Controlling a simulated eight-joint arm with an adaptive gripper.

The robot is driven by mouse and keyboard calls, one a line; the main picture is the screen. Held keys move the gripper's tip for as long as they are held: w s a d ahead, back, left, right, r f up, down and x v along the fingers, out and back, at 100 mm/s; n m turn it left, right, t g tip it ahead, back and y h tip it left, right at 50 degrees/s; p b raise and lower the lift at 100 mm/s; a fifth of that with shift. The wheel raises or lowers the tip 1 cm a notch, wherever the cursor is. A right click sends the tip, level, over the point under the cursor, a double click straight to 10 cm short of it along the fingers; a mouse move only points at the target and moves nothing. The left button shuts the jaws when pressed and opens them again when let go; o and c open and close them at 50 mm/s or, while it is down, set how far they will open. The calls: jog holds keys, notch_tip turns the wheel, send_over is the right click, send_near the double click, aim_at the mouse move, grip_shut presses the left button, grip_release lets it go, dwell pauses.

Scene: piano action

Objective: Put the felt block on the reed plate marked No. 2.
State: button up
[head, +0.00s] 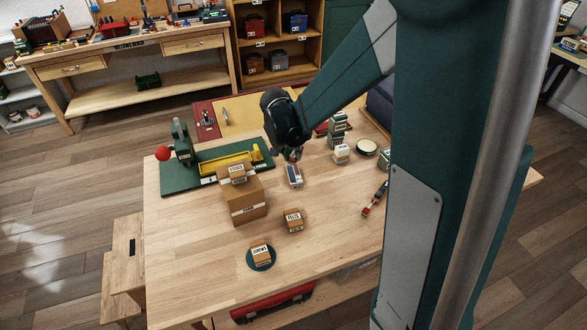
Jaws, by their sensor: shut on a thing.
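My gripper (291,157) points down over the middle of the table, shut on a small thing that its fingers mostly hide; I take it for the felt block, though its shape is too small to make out. Just below the fingertips lies a small pale, grey-blue labelled piece (295,176), which looks like a reed plate. Its marking is too small to read. I cannot tell whether the held thing touches it. No other reed plate can be told for sure, and my arm column hides the table's right part.
Stacked cardboard boxes (248,205) stand left of my gripper, before a green board (180,181) with a yellow tray (227,164). Small boxes (293,221) (261,252) stand in front. Green stacked blocks (337,130), a white block (341,153) and a round tin (367,147) stand right. The table front (200,285) is clear.

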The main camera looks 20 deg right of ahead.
aim_at(292, 157)
jog(key=shift+f, duration=1.45)
jog(key=shift+f, duration=0.1)
jog(key=shift+f+b, duration=0.6)
jog(key=shift+f, duration=1.2)
jog(key=shift+f, duration=0.1)
jog(key=o, duration=0.4)
jog(key=shift+c, duration=0.2)
jog(key=o, duration=0.4)
jog(key=shift+p+v, duration=1.25)
jog(key=shift+v, duration=4.9)
